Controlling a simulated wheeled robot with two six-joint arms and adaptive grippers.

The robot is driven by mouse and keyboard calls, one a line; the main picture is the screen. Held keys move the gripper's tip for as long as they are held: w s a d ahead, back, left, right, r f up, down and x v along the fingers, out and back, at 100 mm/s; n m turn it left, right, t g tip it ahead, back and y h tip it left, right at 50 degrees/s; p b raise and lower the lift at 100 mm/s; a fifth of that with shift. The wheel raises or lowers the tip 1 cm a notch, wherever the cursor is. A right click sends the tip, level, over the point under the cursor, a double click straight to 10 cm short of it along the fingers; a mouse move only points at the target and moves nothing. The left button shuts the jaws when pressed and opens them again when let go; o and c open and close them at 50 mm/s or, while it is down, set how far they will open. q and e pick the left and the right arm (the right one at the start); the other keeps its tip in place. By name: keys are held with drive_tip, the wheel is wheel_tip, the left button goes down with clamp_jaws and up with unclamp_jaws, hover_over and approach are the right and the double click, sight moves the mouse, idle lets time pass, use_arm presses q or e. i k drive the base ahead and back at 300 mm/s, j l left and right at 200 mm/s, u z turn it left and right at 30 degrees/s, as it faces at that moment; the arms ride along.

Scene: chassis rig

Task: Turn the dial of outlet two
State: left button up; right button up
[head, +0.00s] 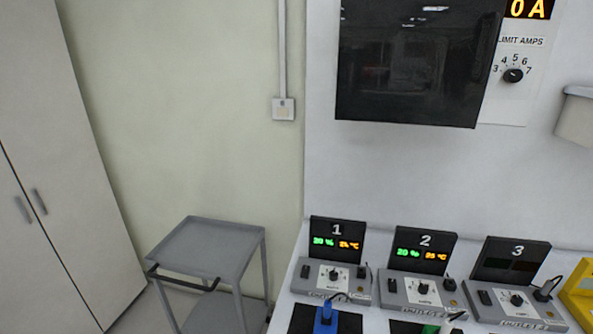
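The outlet two unit (419,290) is a grey box on the white bench, with a black display (423,252) above it. The display shows a white 2, green "20 %" and an orange temperature reading. Its dial (423,287) is a small dark knob on a white plate in the middle of the box. A green plug (431,329) shows at the bottom edge in front of it. Neither of my grippers is in view.
Outlet one (331,278) with a blue plug (325,321) stands to the left, outlet three (515,301) to the right. A dark panel (415,65) and a limit amps knob (513,75) are on the wall. A grey cart (210,247) stands left of the bench.

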sight(424, 288)
drive_tip(key=k+l+z, duration=0.1)
drive_tip(key=z, duration=0.25)
drive_tip(key=k+l+z, duration=0.1)
drive_tip(key=z, duration=0.25)
drive_tip(key=k+l+z, duration=0.1)
drive_tip(key=l+z, duration=0.25)
drive_tip(key=i+l, duration=0.1)
drive_tip(key=l, duration=0.45)
drive_tip(key=i+l+u, duration=0.15)
drive_tip(key=l, duration=0.35)
drive_tip(key=u, duration=1.4)
